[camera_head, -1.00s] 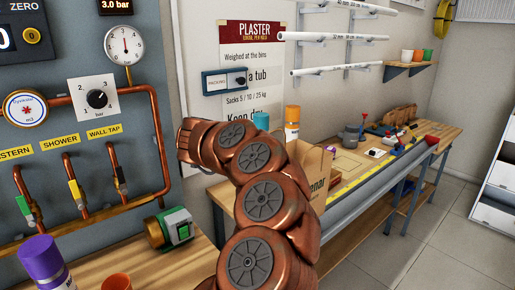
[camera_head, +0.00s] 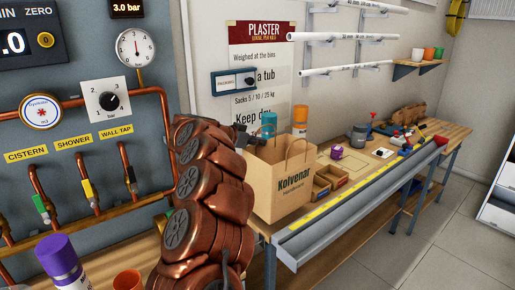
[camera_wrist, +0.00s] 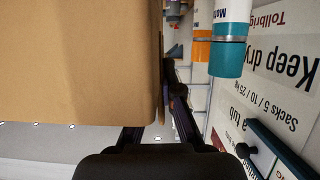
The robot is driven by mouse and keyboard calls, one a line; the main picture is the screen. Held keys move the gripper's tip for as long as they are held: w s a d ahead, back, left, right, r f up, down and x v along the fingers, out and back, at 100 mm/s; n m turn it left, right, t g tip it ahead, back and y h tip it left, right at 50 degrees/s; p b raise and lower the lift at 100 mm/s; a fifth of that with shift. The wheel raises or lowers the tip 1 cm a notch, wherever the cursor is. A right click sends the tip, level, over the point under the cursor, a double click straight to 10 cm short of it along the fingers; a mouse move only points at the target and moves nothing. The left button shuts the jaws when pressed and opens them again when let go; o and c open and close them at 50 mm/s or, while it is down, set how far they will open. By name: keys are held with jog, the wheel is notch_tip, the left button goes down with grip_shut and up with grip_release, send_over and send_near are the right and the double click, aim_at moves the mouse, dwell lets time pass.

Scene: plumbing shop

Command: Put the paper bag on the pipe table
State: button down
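The paper bag (camera_head: 273,188) is brown, upright, open at the top, with handles and the printed word Kolvenar. It shows at the near left end of the pipe table (camera_head: 455,131), a wooden bench with a grey trough along its front. I cannot tell whether the bag's base touches the bench. My gripper (camera_head: 243,141) is at the bag's upper left rim, partly hidden by my arm. In the wrist view, the bag (camera_wrist: 80,65) fills the upper left; my gripper (camera_wrist: 163,108) has its dark fingers at the bag's wall and looks shut on it, one finger partly hidden.
A teal-capped bottle (camera_head: 269,124) and an orange bottle (camera_head: 300,120) stand behind the bag. Small cardboard boxes (camera_head: 328,181) are right of it. Tools and a grey pot (camera_head: 361,134) occupy the bench farther back. A purple-capped can (camera_head: 57,262) and orange cup (camera_head: 128,280) are near left.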

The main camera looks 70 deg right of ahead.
jog(key=shift+w+d+f+p, duration=0.1)
jog(key=shift+w+f, duration=0.05)
jog(key=shift+f, duration=0.4)
jog(key=shift+w+d+f+p, duration=0.15)
jog(key=shift+w+f, duration=0.05)
jog(key=shift+f, duration=0.4)
jog(key=shift+w+d+f+p, duration=0.1)
jog(key=shift+w+f, duration=0.05)
jog(key=shift+f, duration=0.4)
jog(key=c, duration=1.3)
grip_release()
jog(key=shift+f, duration=0.1)
jog(key=b, duration=0.2)
send_near(258, 149)
jog(key=shift+w+a, duration=0.2)
jog(key=shift+w, duration=0.65)
